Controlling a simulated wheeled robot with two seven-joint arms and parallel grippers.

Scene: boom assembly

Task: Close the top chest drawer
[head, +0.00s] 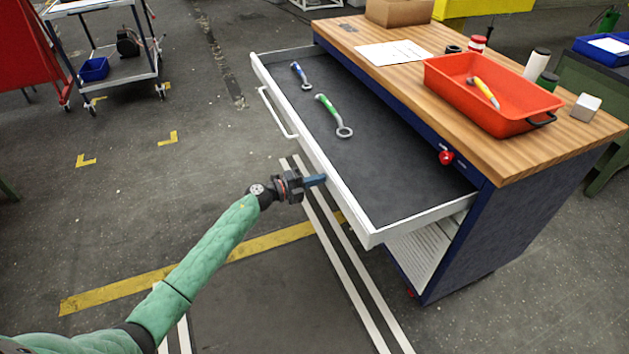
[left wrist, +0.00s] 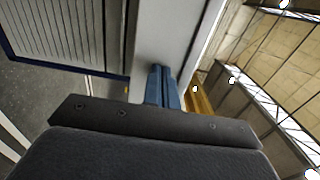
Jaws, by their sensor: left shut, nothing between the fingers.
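The top chest drawer (head: 393,186) is pulled far out of the blue chest (head: 474,235) in the head view. It has a white front with a handle (head: 277,113) and a dark liner. My left gripper (head: 321,180) is shut and empty. Its blue fingertips are at the outer face of the drawer front, right of the handle. In the left wrist view, the fingertips (left wrist: 161,72) are up against the pale drawer front (left wrist: 165,35); whether they press on it I cannot tell. My right gripper is not in view.
Two wrenches, one blue-handled (head: 300,75) and one green-handled (head: 333,115), lie in the drawer. The wooden top (head: 400,85) holds a red tray (head: 480,100), papers, a box and small containers. A cart (head: 105,50) stands far left. The floor left of the drawer is clear.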

